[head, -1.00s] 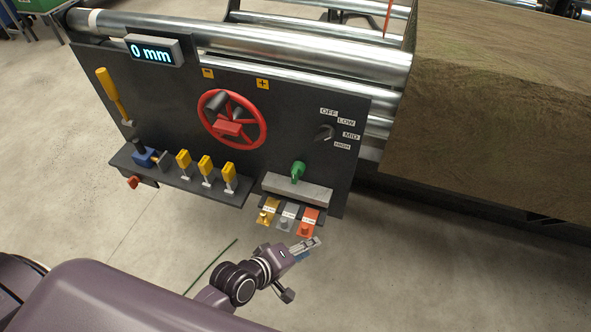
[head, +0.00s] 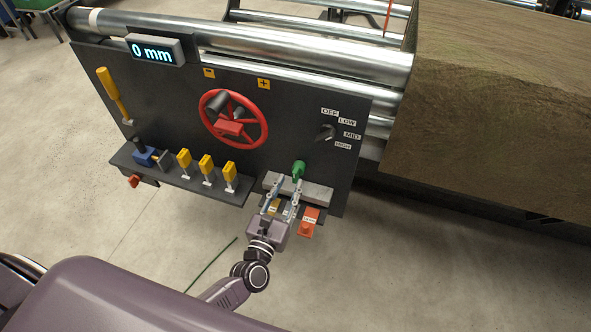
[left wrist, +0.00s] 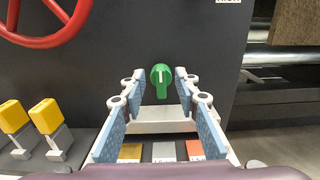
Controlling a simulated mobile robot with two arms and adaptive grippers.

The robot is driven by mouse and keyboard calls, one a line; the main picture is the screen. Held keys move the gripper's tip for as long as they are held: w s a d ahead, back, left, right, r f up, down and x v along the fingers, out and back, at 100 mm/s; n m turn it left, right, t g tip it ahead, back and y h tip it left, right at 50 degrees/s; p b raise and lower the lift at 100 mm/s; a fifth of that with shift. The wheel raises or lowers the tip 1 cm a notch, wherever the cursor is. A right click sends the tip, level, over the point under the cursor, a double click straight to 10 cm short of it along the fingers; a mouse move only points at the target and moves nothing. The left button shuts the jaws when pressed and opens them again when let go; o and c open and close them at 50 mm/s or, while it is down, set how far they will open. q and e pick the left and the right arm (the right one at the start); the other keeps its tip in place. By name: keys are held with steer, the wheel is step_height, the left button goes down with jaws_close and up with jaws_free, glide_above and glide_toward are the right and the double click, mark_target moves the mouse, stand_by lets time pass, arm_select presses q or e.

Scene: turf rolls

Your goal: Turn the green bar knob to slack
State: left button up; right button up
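The green bar knob (head: 299,170) sits on the dark panel above a light grey block. In the left wrist view the knob (left wrist: 161,80) shows a white mark at its top, with its bar pointing down. My left gripper (head: 286,182) is open, its fingers pointing up at the panel just below the knob. In the left wrist view the fingers (left wrist: 157,82) stand on either side of the knob with nothing between them but a gap before it. They look apart from the knob. My right gripper is not in view.
A grey ledge block (head: 318,193) lies below the knob, with coloured tags such as the orange one (head: 308,221) under it. A red handwheel (head: 233,118), a black selector knob (head: 325,133) and yellow levers (head: 206,168) are nearby on the panel.

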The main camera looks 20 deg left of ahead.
mark_target(294, 175)
arm_select(q)
steer(key=w, duration=0.6)
steer(key=shift+d, duration=0.15)
steer(key=shift+c, duration=0.4)
jaws_close()
